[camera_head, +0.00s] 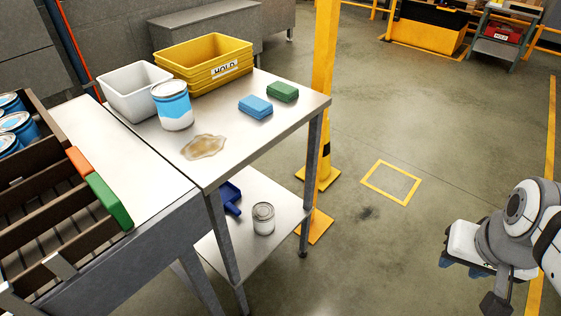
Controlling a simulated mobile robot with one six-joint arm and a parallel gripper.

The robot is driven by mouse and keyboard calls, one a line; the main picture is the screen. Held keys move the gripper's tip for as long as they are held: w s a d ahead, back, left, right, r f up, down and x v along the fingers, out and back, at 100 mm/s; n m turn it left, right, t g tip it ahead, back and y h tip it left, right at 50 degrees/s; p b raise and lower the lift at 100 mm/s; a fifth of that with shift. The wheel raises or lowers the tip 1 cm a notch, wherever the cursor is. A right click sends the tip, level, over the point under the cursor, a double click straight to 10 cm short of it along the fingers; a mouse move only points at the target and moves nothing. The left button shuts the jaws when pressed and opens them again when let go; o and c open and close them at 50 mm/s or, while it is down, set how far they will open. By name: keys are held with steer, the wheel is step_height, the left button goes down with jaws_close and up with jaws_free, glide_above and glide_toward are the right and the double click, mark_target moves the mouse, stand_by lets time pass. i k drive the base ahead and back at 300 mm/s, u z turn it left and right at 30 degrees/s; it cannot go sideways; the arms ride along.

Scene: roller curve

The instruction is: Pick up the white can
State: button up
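A small can with a pale whitish-grey side and a metal lid (263,219) stands upright on the lower shelf of the metal table, near its right part. A larger can with a blue and white side (175,108) stands upright on the table top, beside a brown spill (204,146). My gripper (465,266) is at the lower right, over the floor, well away from the table and both cans. Its dark fingertips point down and nothing shows held in it. The gap between its fingers is not clear.
The metal table (235,155) holds a white bin (135,100), yellow bins (200,78), a blue sponge (255,107) and a green sponge (283,92). A blue dustpan-like item (231,198) lies near the small can. A yellow post (324,95) stands behind; the floor between is clear.

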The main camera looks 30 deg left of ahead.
mark_target(263, 213)
steer(key=u, duration=0.4)
steer(key=i, duration=0.7)
steer(key=u, duration=0.35)
steer(key=k, duration=0.55)
steer(key=z, duration=0.35)
steer(key=k, duration=0.15)
steer(key=u, duration=0.5)
steer(key=i, duration=0.7)
steer(key=z, duration=0.05)
